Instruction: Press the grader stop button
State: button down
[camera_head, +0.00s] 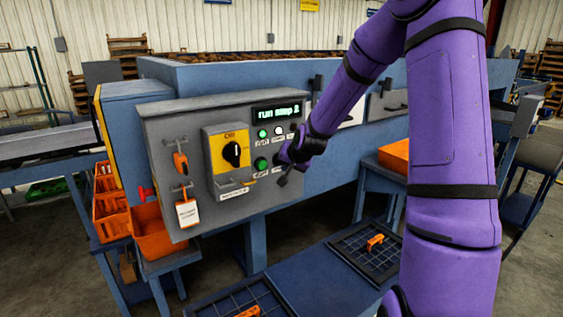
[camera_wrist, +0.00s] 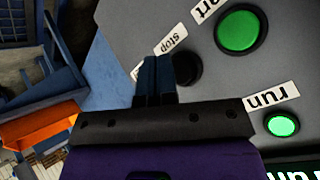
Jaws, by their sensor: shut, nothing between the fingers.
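The grey control panel (camera_head: 160,130) carries a lit display (camera_head: 277,110) reading "run" and more small text. A green start button (camera_head: 261,164) shows beside my gripper, and in the wrist view (camera_wrist: 241,31) with its label. The stop label (camera_wrist: 172,38) and a dark round stop button (camera_wrist: 187,68) show upside down in the wrist view. My gripper (camera_wrist: 155,62) is shut and empty; its fingers overlap the button's left side in that view. I cannot tell whether they touch it.
The green run lamp (camera_wrist: 282,125) is lit. Orange bins (camera_head: 153,233) stand at lower left. A blue table with dark trays (camera_head: 366,250) lies below.

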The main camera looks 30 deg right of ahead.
jog(key=shift+w, duration=0.15)
jog(key=shift+w, duration=0.25)
jog(key=shift+w, duration=0.5)
dwell(0.9)
jog(key=shift+s, duration=0.9)
jog(key=shift+s, duration=0.15)
jog(key=shift+s, duration=2.4)
